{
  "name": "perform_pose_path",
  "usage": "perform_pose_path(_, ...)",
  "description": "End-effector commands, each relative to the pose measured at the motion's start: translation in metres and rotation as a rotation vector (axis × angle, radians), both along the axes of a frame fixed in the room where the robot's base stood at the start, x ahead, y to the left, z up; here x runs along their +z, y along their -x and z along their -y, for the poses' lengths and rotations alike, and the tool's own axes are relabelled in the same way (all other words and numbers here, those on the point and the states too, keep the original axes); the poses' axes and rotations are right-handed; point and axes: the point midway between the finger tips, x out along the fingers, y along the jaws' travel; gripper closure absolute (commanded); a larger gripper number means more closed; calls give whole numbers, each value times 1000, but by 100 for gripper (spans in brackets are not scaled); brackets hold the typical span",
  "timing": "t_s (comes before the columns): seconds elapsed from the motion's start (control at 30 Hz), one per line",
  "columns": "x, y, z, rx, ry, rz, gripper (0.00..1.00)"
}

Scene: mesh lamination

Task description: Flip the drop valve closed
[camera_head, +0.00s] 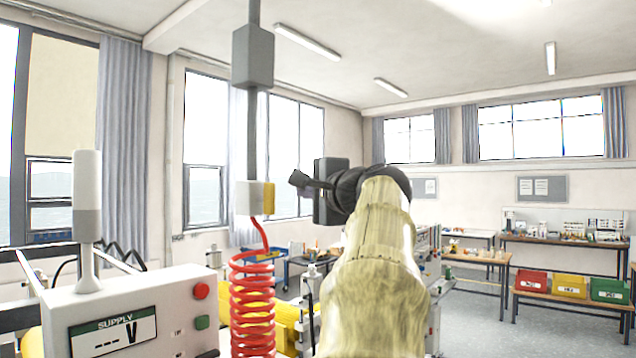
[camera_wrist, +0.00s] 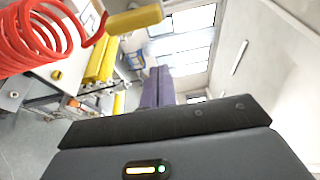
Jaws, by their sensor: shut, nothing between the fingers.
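The drop valve (camera_head: 249,198) hangs from a grey pipe at the centre left of the head view. It is a pale block with a yellow part on its right side, and a red coiled hose (camera_head: 252,300) hangs below it. In the wrist view a yellow bar (camera_wrist: 135,19), apparently the valve's lever, lies at the top beside the red coil (camera_wrist: 40,35). My gripper (camera_head: 297,181) is right of the valve, pointing left towards it. Its fingers (camera_wrist: 157,86) are shut and empty, with a visible gap to the yellow bar in the wrist view.
A supply box (camera_head: 135,315) with red and green buttons and a white post stands at the lower left. A grey box (camera_head: 253,56) sits higher on the pipe. Yellow rollers (camera_head: 285,318) lie behind the hose. Benches and coloured bins (camera_head: 568,286) are far right.

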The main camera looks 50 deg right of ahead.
Motion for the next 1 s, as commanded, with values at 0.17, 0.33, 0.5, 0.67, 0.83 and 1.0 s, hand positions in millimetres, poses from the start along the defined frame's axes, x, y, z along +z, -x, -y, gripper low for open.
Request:
perform_pose_path(0.17, 2, -25, 6, 1, -1, -2, 100)
perform_pose_path(0.33, 3, -32, -1, 2, -1, 3, 100)
perform_pose_path(0.5, 3, -30, -18, 3, -1, 2, 100)
perform_pose_path(0.67, 1, -29, -29, 1, -1, 1, 100)
perform_pose_path(0.83, 0, -29, -32, -1, 1, 0, 100)
perform_pose_path(1.0, 0, -29, -31, -1, 1, 0, 100)
